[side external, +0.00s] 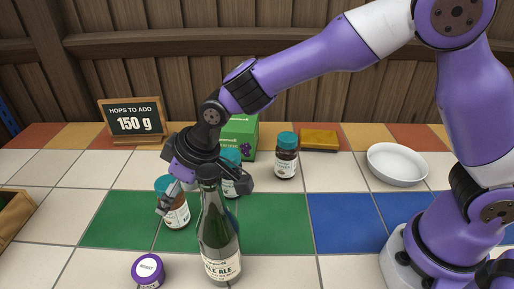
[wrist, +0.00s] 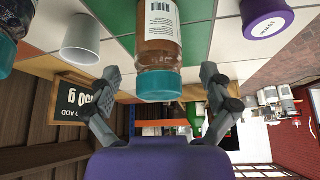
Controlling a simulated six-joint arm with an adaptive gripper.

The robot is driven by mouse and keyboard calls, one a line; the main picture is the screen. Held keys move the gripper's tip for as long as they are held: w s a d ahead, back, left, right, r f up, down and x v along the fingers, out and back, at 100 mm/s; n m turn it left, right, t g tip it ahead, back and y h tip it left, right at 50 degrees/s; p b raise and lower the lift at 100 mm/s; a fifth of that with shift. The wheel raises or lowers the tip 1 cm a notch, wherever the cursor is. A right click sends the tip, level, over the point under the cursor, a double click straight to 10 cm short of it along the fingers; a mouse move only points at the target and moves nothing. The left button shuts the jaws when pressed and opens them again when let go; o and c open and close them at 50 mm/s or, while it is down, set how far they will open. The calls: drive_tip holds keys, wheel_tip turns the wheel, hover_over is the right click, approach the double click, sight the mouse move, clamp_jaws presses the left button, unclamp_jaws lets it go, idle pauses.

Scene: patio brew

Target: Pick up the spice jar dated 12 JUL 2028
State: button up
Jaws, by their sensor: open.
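A brown spice jar with a teal lid stands on the green tiles in the side view (side external: 177,216). In the wrist view, which is upside down, this jar (wrist: 158,45) lies between my fingers, with a barcode label; I cannot read a date. My gripper (side external: 172,188) is open around or just before the jar's lid, and in the wrist view my gripper (wrist: 161,75) shows gaps on both sides. A second teal-lidded jar (side external: 231,180) is partly hidden behind my gripper. A third (side external: 286,158) stands farther back, right of a green box. Their dates are unreadable.
A tall ale bottle (side external: 219,240) stands close in front of my gripper. A purple-lidded yeast tub (side external: 148,270) is at the front. A pale cup (wrist: 82,40) shows in the wrist view. A hops sign (side external: 132,118), green box (side external: 242,135), yellow sponge (side external: 318,141) and white bowl (side external: 397,165) stand behind.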

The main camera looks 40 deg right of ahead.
drive_tip(key=x, duration=0.3)
drive_tip(key=shift+w+f, duration=0.1)
drive_tip(key=shift+f, duration=0.35)
drive_tip(key=c, duration=1.3)
